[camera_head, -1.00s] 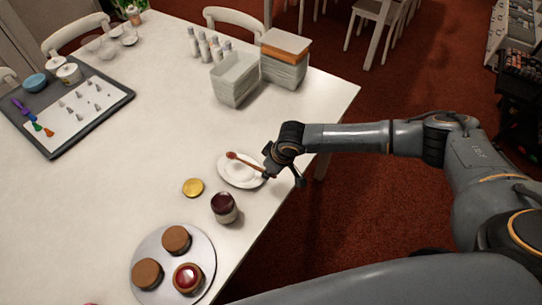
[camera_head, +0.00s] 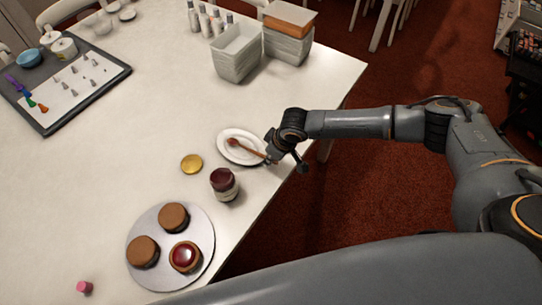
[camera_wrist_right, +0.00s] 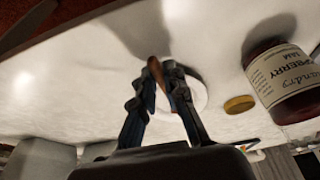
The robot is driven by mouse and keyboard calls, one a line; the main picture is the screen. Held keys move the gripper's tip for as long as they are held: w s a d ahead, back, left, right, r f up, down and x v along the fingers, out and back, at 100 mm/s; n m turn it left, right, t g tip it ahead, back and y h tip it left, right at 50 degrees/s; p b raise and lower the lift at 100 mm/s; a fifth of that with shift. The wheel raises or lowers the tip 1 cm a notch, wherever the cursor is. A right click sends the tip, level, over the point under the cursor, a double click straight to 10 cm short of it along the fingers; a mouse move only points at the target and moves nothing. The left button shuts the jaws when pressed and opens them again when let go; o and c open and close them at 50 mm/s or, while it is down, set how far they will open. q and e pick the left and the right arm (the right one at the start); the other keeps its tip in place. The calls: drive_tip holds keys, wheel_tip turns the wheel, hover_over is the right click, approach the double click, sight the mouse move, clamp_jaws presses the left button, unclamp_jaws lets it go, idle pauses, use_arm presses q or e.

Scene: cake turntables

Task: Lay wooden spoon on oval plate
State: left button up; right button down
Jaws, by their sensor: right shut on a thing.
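The wooden spoon (camera_head: 247,148) is reddish brown, with its bowl end over the middle of the white oval plate (camera_head: 243,137) near the table edge. My right gripper (camera_head: 270,155) is shut on the spoon's handle at the plate's right side. In the right wrist view the two fingers (camera_wrist_right: 163,70) pinch the handle, and the spoon (camera_wrist_right: 154,64) shows between them. The plate (camera_wrist_right: 201,92) is partly hidden behind the fingers there. I cannot tell whether the spoon touches the plate. My left gripper is not in view.
A jam jar (camera_head: 224,184) stands just below the plate, with a gold lid (camera_head: 192,164) beside it. A turntable (camera_head: 153,263) with cakes is at the lower left. The table left of the plate is clear.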

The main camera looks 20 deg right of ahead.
drive_tip(key=c, duration=1.3)
unclamp_jaws()
drive_tip(key=v, duration=1.2)
drive_tip(key=shift+f, duration=0.1)
